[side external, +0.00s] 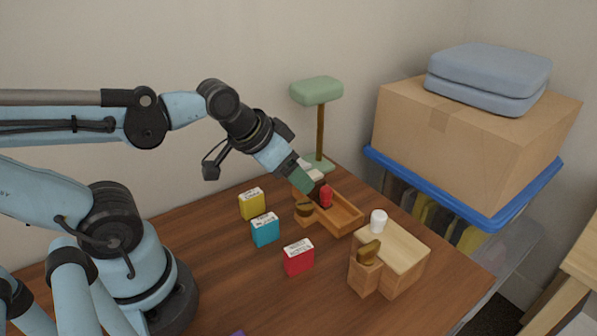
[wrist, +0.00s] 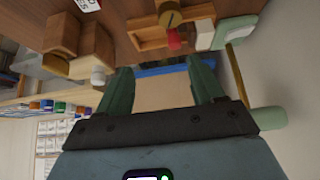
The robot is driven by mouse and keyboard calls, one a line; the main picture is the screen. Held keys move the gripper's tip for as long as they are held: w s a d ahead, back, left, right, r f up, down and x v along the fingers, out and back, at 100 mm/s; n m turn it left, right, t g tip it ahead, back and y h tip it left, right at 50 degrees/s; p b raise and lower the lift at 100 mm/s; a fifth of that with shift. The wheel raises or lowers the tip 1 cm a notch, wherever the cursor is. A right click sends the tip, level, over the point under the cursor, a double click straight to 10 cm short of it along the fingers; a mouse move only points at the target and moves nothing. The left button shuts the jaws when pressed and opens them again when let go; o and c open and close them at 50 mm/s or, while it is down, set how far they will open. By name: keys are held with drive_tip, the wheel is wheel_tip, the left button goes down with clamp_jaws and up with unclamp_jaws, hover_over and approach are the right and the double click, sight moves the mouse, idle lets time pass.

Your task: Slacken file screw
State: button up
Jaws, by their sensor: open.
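A wooden tray (side external: 345,219) stands on the table with a small red piece (side external: 326,195) upright in it. A brown-gold knob (side external: 304,209) sits at its left end; the wrist view shows this knob (wrist: 170,14) above the red piece (wrist: 173,40). A second brown-gold knob-like piece (side external: 370,249) tops a small wooden block (side external: 364,275). I cannot tell which part is the file screw. My gripper (side external: 312,180) is over the tray's far left end, tilted down. In the wrist view its green fingers (wrist: 162,85) are apart with nothing between them; the side view hides its tips.
Yellow (side external: 252,204), blue (side external: 265,230) and red (side external: 299,257) packs stand left of the tray. A white cylinder (side external: 378,220) is by a larger wooden block (side external: 405,262). A green-topped stand (side external: 317,90) rises behind. A blue-lidded bin (side external: 490,216) bearing a carton (side external: 465,140) is right.

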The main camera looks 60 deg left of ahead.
drive_tip(key=s+d+r+g, duration=0.3)
drive_tip(key=d+r+g, duration=0.4)
drive_tip(key=d+r, duration=0.15)
wheel_tip(320, 180, down, 9)
drive_tip(key=a, duration=0.1)
wheel_tip(320, 180, up, 10)
drive_tip(key=shift+s+f, duration=0.15)
idle(0.7)
drive_tip(key=shift+a, duration=0.1)
drive_tip(key=n+t+y, duration=0.2)
drive_tip(key=n+t, duration=0.2)
drive_tip(key=n, duration=0.1)
approach(304, 204)
drive_tip(key=shift+x, duration=4.3)
